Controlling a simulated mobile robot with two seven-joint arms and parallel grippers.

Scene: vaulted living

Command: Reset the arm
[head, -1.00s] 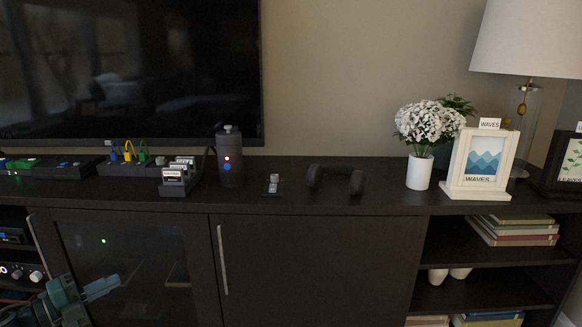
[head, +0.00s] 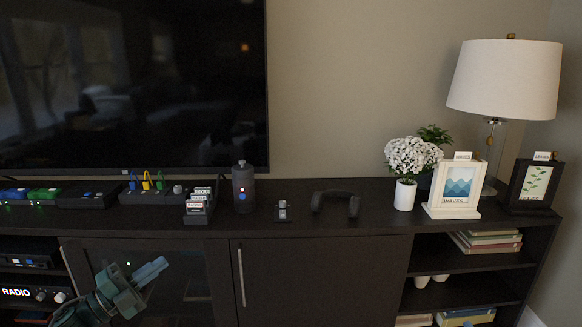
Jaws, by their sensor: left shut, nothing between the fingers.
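My left gripper (head: 150,272) is in the lower left of the head view, in front of the glass cabinet door (head: 190,272). It is teal with pale grey-blue fingers that point up and to the right. The fingers are together and hold nothing. It is below the cabinet top and apart from the objects on it. My right gripper is not in view.
The dark cabinet top (head: 350,222) carries pedals (head: 44,195), a dark canister (head: 243,188), headphones (head: 335,203), a white flower pot (head: 405,195), two picture frames (head: 455,188) and a lamp (head: 503,80). Handles (head: 241,277) stick out from the doors.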

